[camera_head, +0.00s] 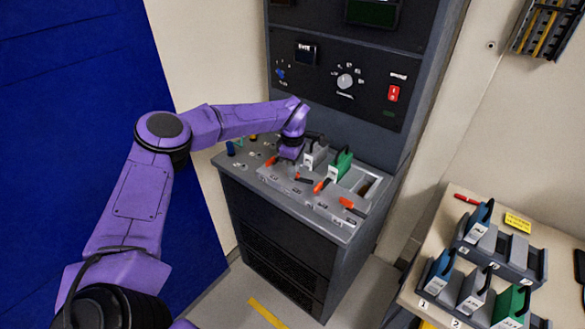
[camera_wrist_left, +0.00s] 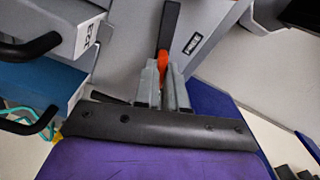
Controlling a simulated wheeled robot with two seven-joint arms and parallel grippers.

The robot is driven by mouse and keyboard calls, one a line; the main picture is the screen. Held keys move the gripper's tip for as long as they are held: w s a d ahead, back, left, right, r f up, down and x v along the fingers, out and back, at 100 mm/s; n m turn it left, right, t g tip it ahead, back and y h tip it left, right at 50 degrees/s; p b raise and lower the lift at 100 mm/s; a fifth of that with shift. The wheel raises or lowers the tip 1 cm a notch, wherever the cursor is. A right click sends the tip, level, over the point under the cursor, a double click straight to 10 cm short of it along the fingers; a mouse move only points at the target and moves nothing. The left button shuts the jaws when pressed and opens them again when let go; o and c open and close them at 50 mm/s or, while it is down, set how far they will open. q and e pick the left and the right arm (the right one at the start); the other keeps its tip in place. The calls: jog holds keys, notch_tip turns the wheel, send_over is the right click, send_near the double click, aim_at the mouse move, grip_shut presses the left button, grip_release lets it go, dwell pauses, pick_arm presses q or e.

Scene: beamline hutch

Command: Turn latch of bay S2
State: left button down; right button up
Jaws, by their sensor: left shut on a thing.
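The sloped console deck (camera_head: 262,181) carries a row of bays with orange-tipped latches along its front. My left gripper (camera_head: 289,160) is down at the deck, left of a grey block (camera_head: 314,156). In the left wrist view its fingers (camera_wrist_left: 163,84) are shut on the orange end (camera_wrist_left: 163,63) of a latch with a dark lever (camera_wrist_left: 170,27). Other latches show at the left (camera_head: 271,161), middle (camera_head: 321,185) and right (camera_head: 347,203). The bay labels are too small to read, so I cannot tell which is S2. My right gripper is out of view.
A green block (camera_head: 340,166) stands right of the grey one. In the wrist view, grey (camera_wrist_left: 50,25) and blue (camera_wrist_left: 45,85) handled blocks are close by. The upright panel (camera_head: 340,80) rises behind. A table (camera_head: 437,262) with racks of blocks stands at right.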

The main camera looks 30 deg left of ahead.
pick_arm(q)
jog(key=shift+m, duration=1.6)
jog(key=shift+f, duration=0.1)
jog(key=c, duration=1.2)
grip_release()
notch_tip(320, 180, up, 11)
jog(key=b, duration=0.2)
jog(key=shift+f, duration=0.2)
jog(key=shift+f, duration=0.1)
